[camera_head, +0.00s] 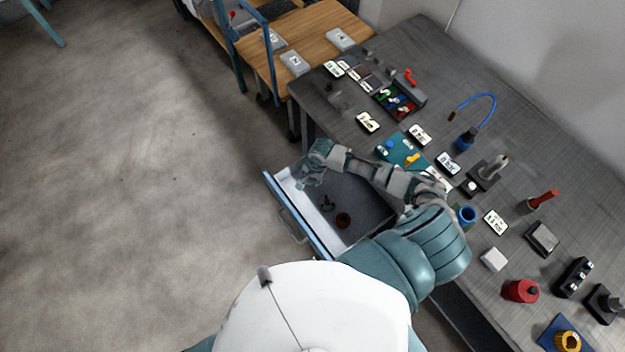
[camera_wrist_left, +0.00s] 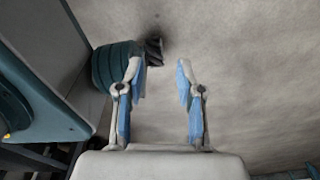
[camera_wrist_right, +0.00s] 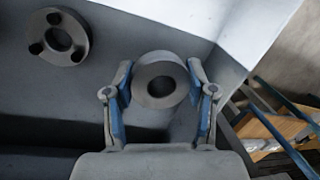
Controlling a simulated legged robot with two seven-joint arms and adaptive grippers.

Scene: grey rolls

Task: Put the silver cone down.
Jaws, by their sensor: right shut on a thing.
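My right gripper (camera_head: 310,176) is over the open drawer (camera_head: 370,208), near its far left corner. In the right wrist view its fingers are shut on the silver cone (camera_wrist_right: 160,64), seen end-on as a grey round piece with a central hole. Whether the cone touches the drawer floor cannot be told. In the head view the cone is too small and covered to make out. My left gripper (camera_wrist_left: 158,75) shows only in the left wrist view, open and empty, above the floor.
A dark disc with several holes (camera_wrist_right: 58,37) lies in the drawer, beside the held cone in the right wrist view. A brown round piece (camera_head: 343,220) is also in the drawer. The grey worktop (camera_head: 450,95) carries many parts. The floor at left is clear.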

